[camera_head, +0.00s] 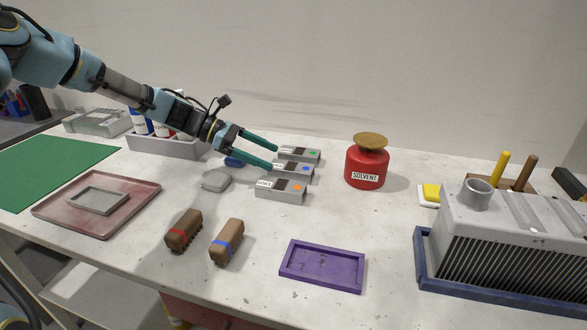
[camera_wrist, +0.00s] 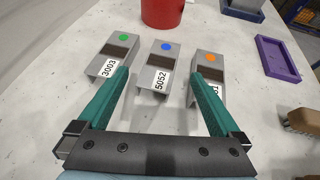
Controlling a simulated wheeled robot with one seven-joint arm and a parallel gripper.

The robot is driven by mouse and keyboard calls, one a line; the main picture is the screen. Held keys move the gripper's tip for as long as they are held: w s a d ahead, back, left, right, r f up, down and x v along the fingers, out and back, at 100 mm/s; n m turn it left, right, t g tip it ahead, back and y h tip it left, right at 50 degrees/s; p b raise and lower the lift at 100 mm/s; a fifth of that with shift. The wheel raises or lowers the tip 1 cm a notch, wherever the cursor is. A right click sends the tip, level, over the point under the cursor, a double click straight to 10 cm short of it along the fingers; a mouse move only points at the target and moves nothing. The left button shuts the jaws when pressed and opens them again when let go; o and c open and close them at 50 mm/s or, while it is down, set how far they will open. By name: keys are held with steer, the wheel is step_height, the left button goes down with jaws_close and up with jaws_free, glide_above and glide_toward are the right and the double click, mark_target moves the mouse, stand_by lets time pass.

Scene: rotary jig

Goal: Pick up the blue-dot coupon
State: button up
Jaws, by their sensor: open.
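The blue-dot coupon is a grey block (camera_wrist: 158,65) with a blue dot, a dark band and a label reading 5052. In the wrist view it stands in the middle of a row, ahead of my gripper and between the lines of its fingers. In the head view the blue-dot coupon (camera_head: 295,170) is partly hidden behind my fingers. My gripper (camera_head: 276,157) is open and empty, with its green fingers spread; it also shows in the wrist view (camera_wrist: 160,80). A green-dot coupon (camera_wrist: 117,50) marked 3003 lies to the left, and an orange-dot coupon (camera_wrist: 208,72) to the right, its label partly covered by a finger.
A red solvent can (camera_head: 366,168) stands behind the row to the right. A purple tray (camera_head: 322,266) and two brushes (camera_head: 184,230) lie in front. A reddish tray (camera_head: 60,208) is at left, and a finned grey unit (camera_head: 500,240) at right. The table between the coupons and purple tray is clear.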

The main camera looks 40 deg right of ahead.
mark_target(287, 166)
steer(key=shift+p+x, duration=0.9)
steer(key=shift+x, duration=2.1)
steer(key=shift+a+f, duration=0.1)
steer(key=shift+f, duration=0.05)
steer(key=shift+c, duration=0.4)
jaws_close()
